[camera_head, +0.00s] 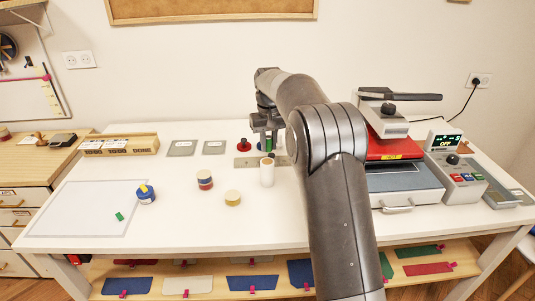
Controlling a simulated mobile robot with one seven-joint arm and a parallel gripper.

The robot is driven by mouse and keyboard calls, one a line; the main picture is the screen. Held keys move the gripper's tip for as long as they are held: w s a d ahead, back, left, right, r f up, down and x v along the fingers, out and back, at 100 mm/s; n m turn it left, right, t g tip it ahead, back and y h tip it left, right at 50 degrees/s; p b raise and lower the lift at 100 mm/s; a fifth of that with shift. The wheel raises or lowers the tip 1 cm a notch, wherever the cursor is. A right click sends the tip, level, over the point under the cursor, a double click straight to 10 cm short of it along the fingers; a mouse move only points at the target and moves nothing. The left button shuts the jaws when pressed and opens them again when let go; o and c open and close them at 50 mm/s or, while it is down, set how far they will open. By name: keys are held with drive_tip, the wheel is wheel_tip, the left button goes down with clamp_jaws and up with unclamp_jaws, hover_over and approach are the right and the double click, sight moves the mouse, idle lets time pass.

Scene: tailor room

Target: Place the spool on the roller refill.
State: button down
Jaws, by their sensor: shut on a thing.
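My gripper (265,144) is over the back middle of the white table, pointing down. A white upright cylinder with a tan top (267,175), which looks like the roller refill, stands just in front of and below the gripper in the picture. Whether the spool is clear of what lies under it, I cannot tell.
A heat press (400,175) and a control box (458,180) fill the right side. The front middle is clear.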

sight(267, 162)
drive_tip(key=shift+w+a+f, duration=0.1)
drive_tip(key=shift+a+f, duration=0.05)
drive_tip(key=shift+a, duration=0.05)
drive_tip(key=shift+f, duration=1.95)
drive_tip(key=shift+f, duration=0.15)
drive_tip(key=c, duration=1.3)
unclamp_jaws()
drive_tip(key=shift+o, duration=0.2)
